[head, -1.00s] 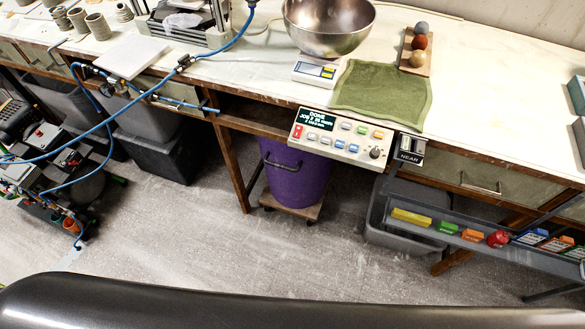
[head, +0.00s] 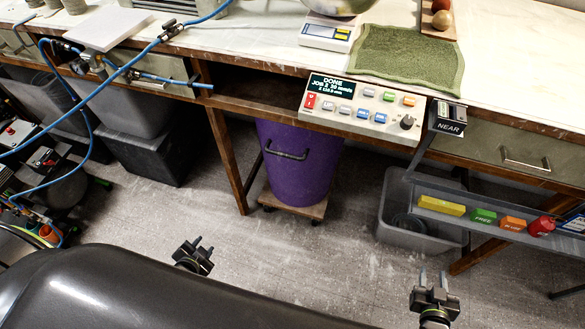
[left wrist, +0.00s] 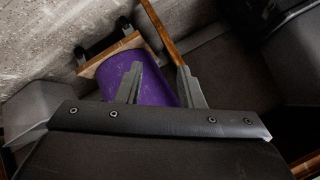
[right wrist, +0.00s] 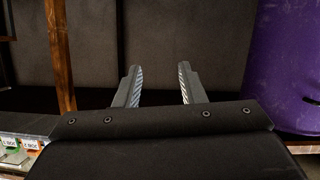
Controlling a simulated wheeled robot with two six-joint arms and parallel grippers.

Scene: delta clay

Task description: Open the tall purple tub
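The tall purple tub (head: 298,172) stands under the workbench on a wooden wheeled dolly (head: 291,203). A dark handle shows on its front; its top is hidden beneath the bench and control panel. My left gripper (head: 196,250) is open and empty, in front of the tub and to its left, well apart from it. The tub also shows beyond the left fingers in the left wrist view (left wrist: 150,84). My right gripper (head: 434,280) is open and empty, to the right and in front of the tub. In the right wrist view the tub (right wrist: 288,70) is at the right edge.
The bench (head: 240,60) overhangs the tub, with a button panel (head: 362,108) on its front edge. A wooden leg (head: 226,160) stands left of the tub. Grey bins flank it, one at right (head: 425,232). The floor (head: 300,245) in front is clear.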

